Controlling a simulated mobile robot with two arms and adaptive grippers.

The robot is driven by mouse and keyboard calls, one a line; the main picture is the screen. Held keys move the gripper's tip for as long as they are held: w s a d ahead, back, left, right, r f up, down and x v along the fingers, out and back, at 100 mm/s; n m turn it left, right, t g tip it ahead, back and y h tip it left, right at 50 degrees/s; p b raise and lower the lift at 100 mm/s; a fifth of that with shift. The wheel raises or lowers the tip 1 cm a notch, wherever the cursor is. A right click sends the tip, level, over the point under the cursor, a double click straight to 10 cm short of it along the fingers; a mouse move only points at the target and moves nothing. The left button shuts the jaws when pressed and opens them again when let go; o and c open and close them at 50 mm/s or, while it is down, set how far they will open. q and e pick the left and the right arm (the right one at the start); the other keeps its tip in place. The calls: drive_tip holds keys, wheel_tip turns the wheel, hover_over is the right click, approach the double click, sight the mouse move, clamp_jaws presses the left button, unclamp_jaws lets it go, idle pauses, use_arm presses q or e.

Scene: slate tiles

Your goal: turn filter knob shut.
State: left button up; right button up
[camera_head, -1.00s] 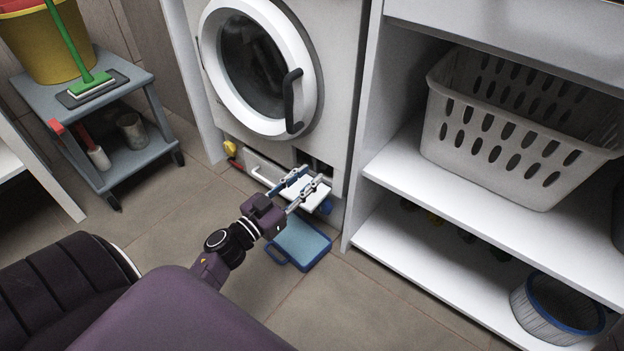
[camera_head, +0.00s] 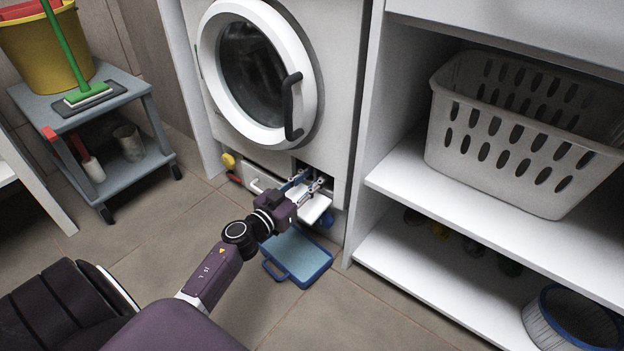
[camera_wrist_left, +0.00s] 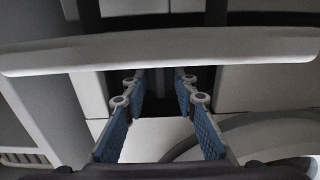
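The front-loading washing machine (camera_head: 338,75) has a dark recess (camera_head: 326,182) low on its front, with the white flap (camera_head: 317,208) folded down before it. No filter knob can be made out; the recess is dark and partly covered by my fingers. My left gripper (camera_head: 308,180) is at the recess, above the flap, its fingertips at the opening. In the left wrist view the blue-padded fingers of this gripper (camera_wrist_left: 160,82) stand apart, with nothing visible gripped between them. My right gripper is not in view.
A blue-rimmed tray (camera_head: 327,266) lies on the floor below the flap. A white shelf unit (camera_head: 450,212) with a laundry basket (camera_head: 505,150) stands to the right. A grey cart (camera_head: 145,82) with a yellow bucket (camera_head: 75,50) is at left. A pale bar (camera_wrist_left: 160,50) crosses the wrist view.

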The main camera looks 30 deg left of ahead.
use_arm(q)
drive_tip(key=shift+c, duration=0.2)
clamp_jaws()
